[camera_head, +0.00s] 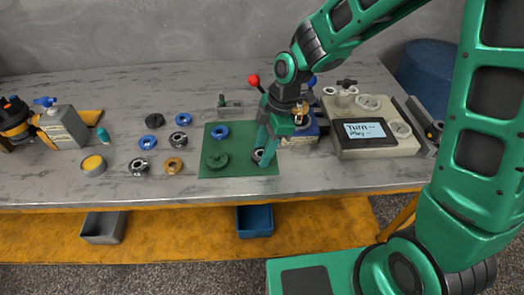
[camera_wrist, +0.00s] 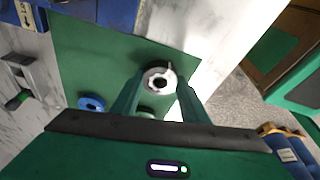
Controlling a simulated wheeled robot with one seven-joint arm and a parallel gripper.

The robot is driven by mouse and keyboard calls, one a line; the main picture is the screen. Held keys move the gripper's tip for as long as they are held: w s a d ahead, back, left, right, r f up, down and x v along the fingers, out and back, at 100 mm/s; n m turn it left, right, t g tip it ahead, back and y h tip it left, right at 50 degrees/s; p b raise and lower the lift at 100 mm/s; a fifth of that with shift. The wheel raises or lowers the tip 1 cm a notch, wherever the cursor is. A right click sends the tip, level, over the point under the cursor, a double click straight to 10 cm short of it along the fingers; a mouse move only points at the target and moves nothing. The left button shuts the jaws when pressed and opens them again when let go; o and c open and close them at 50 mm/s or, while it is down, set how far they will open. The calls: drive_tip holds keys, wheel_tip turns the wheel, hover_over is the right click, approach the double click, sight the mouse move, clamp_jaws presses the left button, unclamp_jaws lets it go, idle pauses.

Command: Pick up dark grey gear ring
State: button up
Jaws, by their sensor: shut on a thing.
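My gripper (camera_head: 264,158) is low over the right part of the green mat. Its fingers are shut on a grey ring (camera_head: 257,154) with a bright silver face and a darker edge. In the wrist view this ring (camera_wrist: 159,79) sits between the fingertips (camera_wrist: 157,88), its dark hole facing the camera. I cannot tell whether it touches the mat, and its gear teeth are not clear. A separate black-looking ring (camera_head: 154,120) lies on the table left of the mat, apart from my gripper.
The green mat (camera_head: 240,171) also carries a blue ring (camera_head: 220,132) and a green part (camera_head: 217,159). Several rings lie to its left, including an orange one (camera_head: 173,166). A red-knobbed lever (camera_head: 254,80) stands behind; a panel with a screen (camera_head: 366,133) stands right.

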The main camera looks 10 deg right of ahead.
drive_tip(key=shift+r, duration=0.5)
wheel_tip(320, 180, up, 3)
drive_tip(key=s+a+r, duration=0.6)
drive_tip(key=s+a, duration=0.1)
drive_tip(key=s, duration=0.2)
drive_tip(key=shift+s+r, duration=0.25)
drive_tip(key=shift+r, duration=0.05)
drive_tip(key=shift+d+r, duration=0.1)
drive_tip(key=shift+r, duration=0.1)
drive_tip(key=shift+r, duration=0.6)
